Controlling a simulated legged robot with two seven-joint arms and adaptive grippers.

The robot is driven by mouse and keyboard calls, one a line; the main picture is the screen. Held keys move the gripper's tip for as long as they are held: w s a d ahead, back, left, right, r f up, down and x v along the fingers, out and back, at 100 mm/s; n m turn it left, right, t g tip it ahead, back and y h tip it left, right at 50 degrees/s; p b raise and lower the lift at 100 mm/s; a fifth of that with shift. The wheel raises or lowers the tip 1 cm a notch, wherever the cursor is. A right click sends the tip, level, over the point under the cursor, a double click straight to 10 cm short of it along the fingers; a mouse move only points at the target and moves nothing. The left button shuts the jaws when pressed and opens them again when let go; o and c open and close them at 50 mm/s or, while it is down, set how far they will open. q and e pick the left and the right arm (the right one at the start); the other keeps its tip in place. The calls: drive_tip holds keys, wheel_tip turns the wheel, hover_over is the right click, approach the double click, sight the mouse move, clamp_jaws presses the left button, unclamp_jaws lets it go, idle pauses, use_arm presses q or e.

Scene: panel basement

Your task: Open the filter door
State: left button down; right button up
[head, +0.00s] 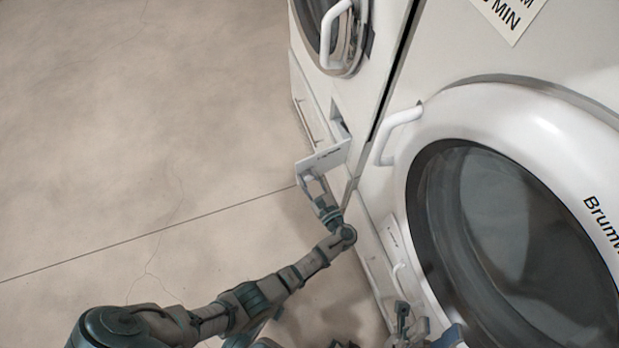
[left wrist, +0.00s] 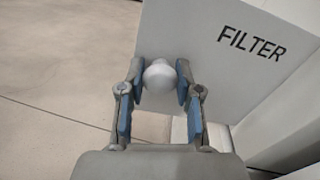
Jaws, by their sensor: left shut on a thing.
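The filter door (head: 328,157) is a small white panel low on the left machine. It stands swung out from the machine's front, with a dark gap (head: 340,125) beside it. In the left wrist view the door (left wrist: 215,85) bears the word FILTER and a round white knob (left wrist: 160,76). My left gripper (head: 311,177) is at the door; in the left wrist view its blue-padded fingers (left wrist: 161,88) are on both sides of the knob, shut on it. My right gripper (head: 407,322) is low in front of the right machine; its fingers are too small to read.
The right white machine (head: 378,190) has a large round glass door (head: 500,240) with a white handle (head: 395,130). The left machine has another round door with a handle (head: 332,35). Bare concrete floor (head: 130,130) lies free to the left.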

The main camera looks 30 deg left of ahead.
use_arm(q)
drive_tip(key=c, duration=0.8)
unclamp_jaws()
drive_tip(key=shift+o, duration=0.2)
drive_tip(key=shift+d, duration=0.1)
drive_tip(key=shift+d, duration=0.15)
drive_tip(key=v, duration=1.1)
drive_tip(key=shift+s+d, duration=0.3)
drive_tip(key=shift+f, duration=0.15)
